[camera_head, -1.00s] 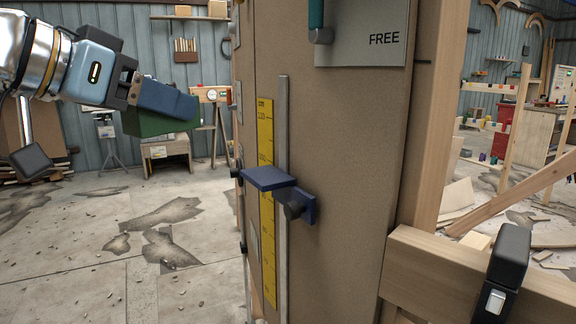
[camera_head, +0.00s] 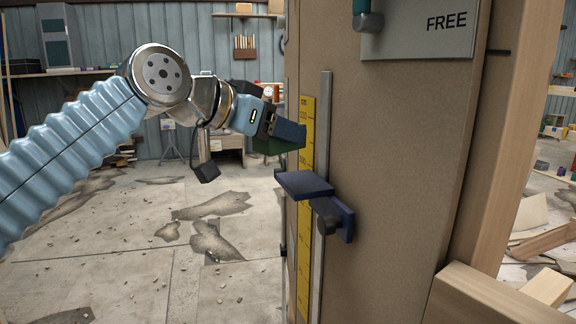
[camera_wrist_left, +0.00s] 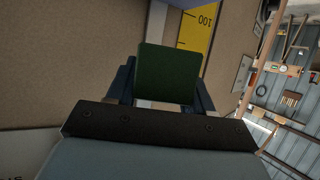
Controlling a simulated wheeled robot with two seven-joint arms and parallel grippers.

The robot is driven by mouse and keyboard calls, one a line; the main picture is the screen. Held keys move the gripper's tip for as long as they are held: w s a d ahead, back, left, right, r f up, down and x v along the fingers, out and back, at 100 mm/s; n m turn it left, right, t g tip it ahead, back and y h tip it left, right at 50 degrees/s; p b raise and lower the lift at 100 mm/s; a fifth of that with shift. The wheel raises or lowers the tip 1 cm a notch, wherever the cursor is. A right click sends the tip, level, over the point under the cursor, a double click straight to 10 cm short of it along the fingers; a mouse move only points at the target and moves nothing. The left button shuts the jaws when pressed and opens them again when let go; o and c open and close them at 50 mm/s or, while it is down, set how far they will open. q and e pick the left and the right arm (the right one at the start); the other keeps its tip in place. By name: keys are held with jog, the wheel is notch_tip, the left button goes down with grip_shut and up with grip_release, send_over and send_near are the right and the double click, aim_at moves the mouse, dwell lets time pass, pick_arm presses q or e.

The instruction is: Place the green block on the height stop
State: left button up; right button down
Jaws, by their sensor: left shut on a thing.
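The height stop (camera_head: 305,184) is a dark blue ledge with a black knob, on a metal rail beside a yellow centimetre scale (camera_head: 308,150). My left gripper (camera_head: 290,137) is shut on the green block (camera_head: 268,147), which shows partly below the blue fingers. It is above and slightly left of the stop, apart from it. In the left wrist view the green block (camera_wrist_left: 168,74) sits between the two fingers, with the yellow scale (camera_wrist_left: 196,32) just behind it. The stop cannot be made out in that view. My right gripper is not in view.
The scale and rail are on a tall brown panel (camera_head: 400,150) with a "FREE" plate (camera_head: 420,28) and a teal-handled part (camera_head: 366,14) above. Wooden posts and a rail (camera_head: 490,295) stand at the right. The cracked floor at the left is open.

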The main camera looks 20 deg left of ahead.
aim_at(286, 182)
pick_arm(q)
jog(key=w+f, duration=0.2)
jog(key=shift+w+f, duration=0.1)
jog(key=shift+f, duration=0.3)
jog(key=shift+w+f+b, duration=0.15)
jog(key=shift+f, duration=0.8)
jog(key=shift+w+f+b, duration=0.15)
jog(key=shift+f, duration=0.75)
jog(key=shift+f, duration=0.1)
jog(key=shift+f, duration=0.15)
jog(key=o, duration=1)
jog(key=shift+o, duration=0.2)
jog(key=shift+s+a+r, duration=0.1)
jog(key=shift+s+r, duration=0.1)
jog(key=shift+r, duration=0.15)
jog(key=v, duration=1.1)
jog(key=shift+s+r+b, duration=0.2)
jog(key=shift+s+b, duration=0.05)
jog(key=shift+b, duration=0.1)
